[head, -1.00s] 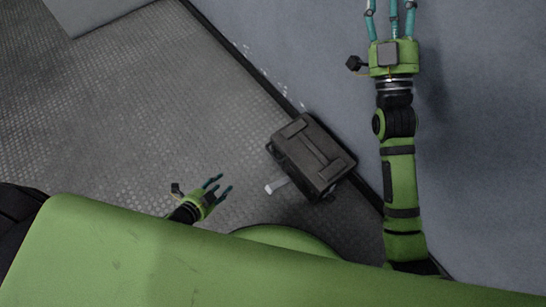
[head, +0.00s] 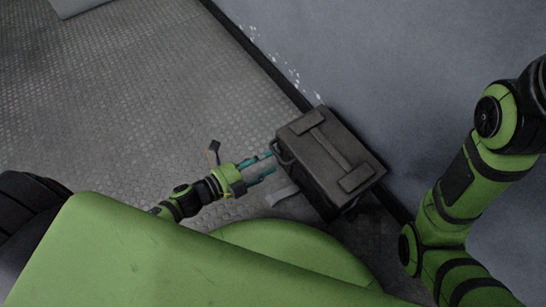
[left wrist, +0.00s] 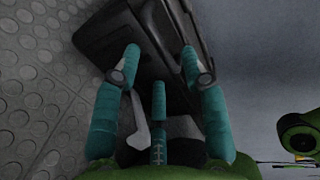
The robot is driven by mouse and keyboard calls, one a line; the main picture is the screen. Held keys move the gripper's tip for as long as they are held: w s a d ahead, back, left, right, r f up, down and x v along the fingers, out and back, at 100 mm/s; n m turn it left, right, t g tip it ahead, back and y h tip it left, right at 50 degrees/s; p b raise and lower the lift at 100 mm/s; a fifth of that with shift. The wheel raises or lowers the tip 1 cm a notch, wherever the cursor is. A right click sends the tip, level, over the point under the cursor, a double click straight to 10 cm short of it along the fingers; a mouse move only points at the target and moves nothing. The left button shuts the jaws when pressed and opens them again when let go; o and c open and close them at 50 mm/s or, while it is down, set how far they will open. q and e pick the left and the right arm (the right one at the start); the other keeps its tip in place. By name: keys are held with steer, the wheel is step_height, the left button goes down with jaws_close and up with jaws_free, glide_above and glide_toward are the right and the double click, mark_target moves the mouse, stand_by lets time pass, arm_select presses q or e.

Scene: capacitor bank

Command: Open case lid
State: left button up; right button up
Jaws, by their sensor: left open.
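The dark grey case (head: 330,158) stands on the floor against the wall, its lid down, with a raised ridge along the top. A loop handle (head: 284,152) sits on its near left side. My left gripper (head: 272,166) is open, its teal fingers pointing at that side, close to the handle. In the left wrist view the open fingers (left wrist: 160,75) reach toward the case's dark side (left wrist: 105,35); I cannot tell whether they touch it. My right arm is at the right edge in the head view, its gripper out of frame.
A pale grey bar-like piece (head: 281,194) lies by the base of the case, below my left fingers. The wall (head: 420,80) is close behind the case. The textured floor (head: 150,110) to the left is clear.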

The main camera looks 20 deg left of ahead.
arm_select(q)
steer(key=b+x, duration=0.1)
steer(key=x, duration=0.2)
steer(key=shift+w+d, duration=0.15)
steer(key=shift+w, duration=0.1)
steer(key=shift+c, duration=0.4)
